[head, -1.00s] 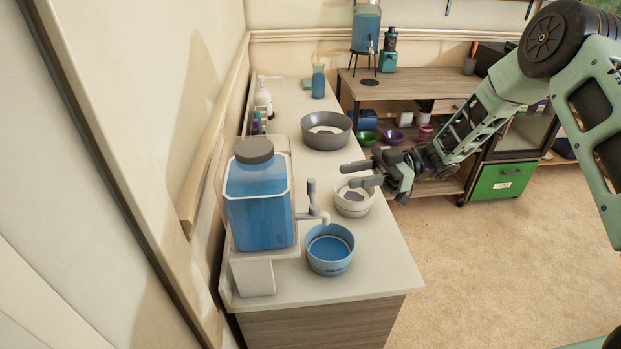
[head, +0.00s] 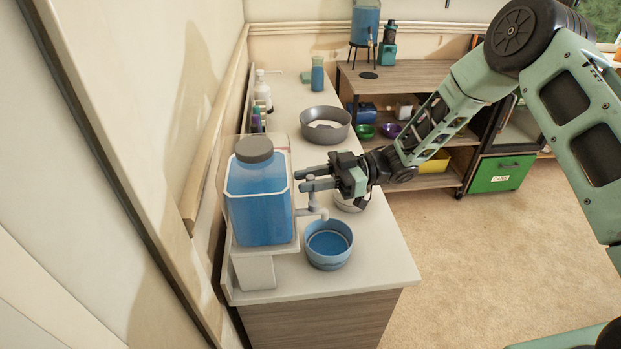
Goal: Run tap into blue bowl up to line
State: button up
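A clear dispenser tank (head: 260,205) of blue liquid with a grey lid stands on a white stand at the near left of the counter. Its grey tap (head: 316,209) sticks out to the right, with the spout over the blue bowl (head: 329,247). The bowl sits upright on the counter with blue showing inside and a pale ring on its inner wall. I cannot tell whether that blue is liquid, and no stream shows. My gripper (head: 305,179) is at the tap's upper handle, its fingers pointing left and apart. The fingers partly hide the handle; I cannot tell if they touch it.
A large grey bowl (head: 325,121), a white bottle (head: 262,90) and a blue bottle (head: 317,74) stand farther back. The counter's right front is clear.

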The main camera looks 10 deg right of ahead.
grip_shut()
jog(key=shift+s+d+m+t, duration=0.1)
jog(key=shift+d+m+t, duration=0.2)
jog(key=shift+m+t, duration=0.5)
jog(key=shift+w+d+m+t, duration=0.1)
jog(key=shift+d+m+t, duration=0.25)
jog(key=shift+t, duration=0.7)
jog(key=shift+s+d+m+t, duration=0.1)
jog(key=shift+d+m+t, duration=0.1)
jog(key=shift+m+t, duration=0.6)
jog(key=shift+o, duration=1.9)
grip_release()
jog(key=s+d+b, duration=0.2)
jog(key=d, duration=1.5)
jog(key=shift+s+d+b, duration=0.15)
jog(key=shift+s+b, duration=0.15)
jog(key=shift+s, duration=0.1)
